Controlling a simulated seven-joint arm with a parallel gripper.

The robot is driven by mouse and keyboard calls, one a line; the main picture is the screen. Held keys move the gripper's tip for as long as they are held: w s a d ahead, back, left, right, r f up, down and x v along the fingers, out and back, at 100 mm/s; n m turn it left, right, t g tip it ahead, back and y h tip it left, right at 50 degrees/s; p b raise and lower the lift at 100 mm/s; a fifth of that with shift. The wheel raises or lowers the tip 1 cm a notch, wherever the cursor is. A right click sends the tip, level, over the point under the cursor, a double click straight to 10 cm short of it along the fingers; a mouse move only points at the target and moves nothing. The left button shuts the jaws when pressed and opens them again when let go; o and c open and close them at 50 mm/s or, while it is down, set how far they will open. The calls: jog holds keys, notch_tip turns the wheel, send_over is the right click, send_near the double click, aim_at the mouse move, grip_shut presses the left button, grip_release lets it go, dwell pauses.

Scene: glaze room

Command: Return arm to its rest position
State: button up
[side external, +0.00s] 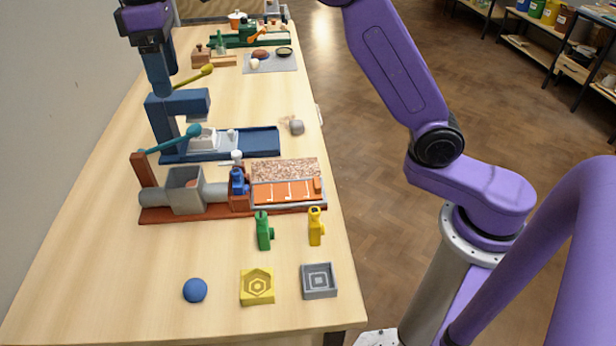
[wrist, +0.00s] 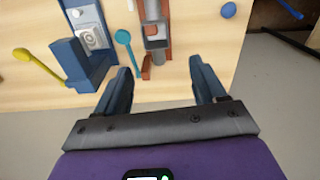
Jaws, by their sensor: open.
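My gripper (side external: 160,88) is at the upper left in the side external view, above the table along the wall side. Its dark blue fingers point down near the blue press (side external: 165,125); I cannot tell the exact gap. In the wrist view my gripper (wrist: 160,72) has its two fingers wide apart with nothing between them. The blue press also shows there (wrist: 72,62), beside the left finger. The arm reaches over the table from the right, its middle part out of the picture.
An orange-based machine with a grey box (side external: 186,190) and a teal lever (side external: 180,135) stands nearer. Green (side external: 263,232) and yellow (side external: 315,228) pieces, a blue ball (side external: 195,290), a yellow mould (side external: 257,287) and a grey mould (side external: 319,281) lie in front. The near left table is bare.

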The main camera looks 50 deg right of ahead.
jog(key=s+d+f+n, duration=0.1)
jog(key=s+d+f, duration=0.4)
jog(key=s, duration=0.6)
jog(key=s+d+f+n, duration=0.1)
jog(key=s+d+f, duration=0.4)
jog(key=s, duration=0.6)
jog(key=s+d+f, duration=0.4)
jog(key=s+d, duration=0.5)
jog(key=s, duration=0.3)
jog(key=shift+f+n, duration=0.4)
